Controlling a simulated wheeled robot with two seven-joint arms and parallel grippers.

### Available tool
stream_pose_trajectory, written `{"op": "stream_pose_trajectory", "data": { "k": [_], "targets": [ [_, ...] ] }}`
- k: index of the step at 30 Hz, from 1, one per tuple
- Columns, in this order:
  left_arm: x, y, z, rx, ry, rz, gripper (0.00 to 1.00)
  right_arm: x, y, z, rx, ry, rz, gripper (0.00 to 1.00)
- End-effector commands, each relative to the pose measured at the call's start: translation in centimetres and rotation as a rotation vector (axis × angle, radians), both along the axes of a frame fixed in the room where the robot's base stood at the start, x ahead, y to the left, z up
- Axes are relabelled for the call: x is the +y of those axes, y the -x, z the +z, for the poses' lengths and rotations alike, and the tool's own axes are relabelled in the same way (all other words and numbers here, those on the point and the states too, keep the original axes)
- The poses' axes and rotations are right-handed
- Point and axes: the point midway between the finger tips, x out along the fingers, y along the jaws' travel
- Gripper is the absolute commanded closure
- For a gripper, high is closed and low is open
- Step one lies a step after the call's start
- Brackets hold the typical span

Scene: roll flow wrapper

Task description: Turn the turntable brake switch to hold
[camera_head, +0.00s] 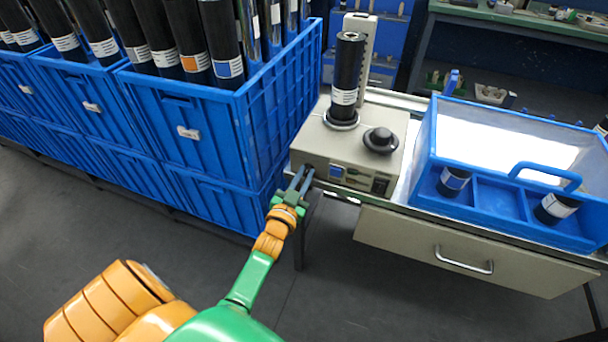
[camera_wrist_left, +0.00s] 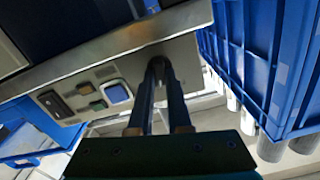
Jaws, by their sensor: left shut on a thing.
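A beige turntable unit (camera_head: 330,140) stands at the left end of the bench, with a black roll (camera_head: 347,75) upright on its disc. The brake switch is a small dark knob (camera_wrist_left: 159,63) at one end of the unit's front panel, and shows best in the left wrist view. My left gripper (camera_head: 301,181) is at the front left corner of the unit, its two fingers closed around the knob, also seen in the left wrist view (camera_wrist_left: 162,78). The fingers hide most of the knob and its setting cannot be read. My right gripper is not in view.
A blue button (camera_head: 337,171) and a black rocker switch (camera_head: 380,186) sit on the same panel. A black domed knob (camera_head: 380,140) is on top. Blue crates (camera_head: 190,105) of rolls stand close on the left. A blue tray (camera_head: 490,165) is on the right, above a drawer (camera_head: 465,250).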

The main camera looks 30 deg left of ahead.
Motion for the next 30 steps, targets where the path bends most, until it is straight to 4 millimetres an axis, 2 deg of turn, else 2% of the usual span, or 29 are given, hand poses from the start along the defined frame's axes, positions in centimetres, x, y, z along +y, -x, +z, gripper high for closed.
{"op": "stream_pose_trajectory", "data": {
  "k": [12,30],
  "targets": [
    [-0.12,0.08,-0.42,0.065,-0.229,0.000,1.00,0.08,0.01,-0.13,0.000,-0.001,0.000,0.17],
    [-0.15,0.10,-0.49,0.082,-0.291,0.000,1.00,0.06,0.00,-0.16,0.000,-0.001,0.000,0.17]
  ]
}}
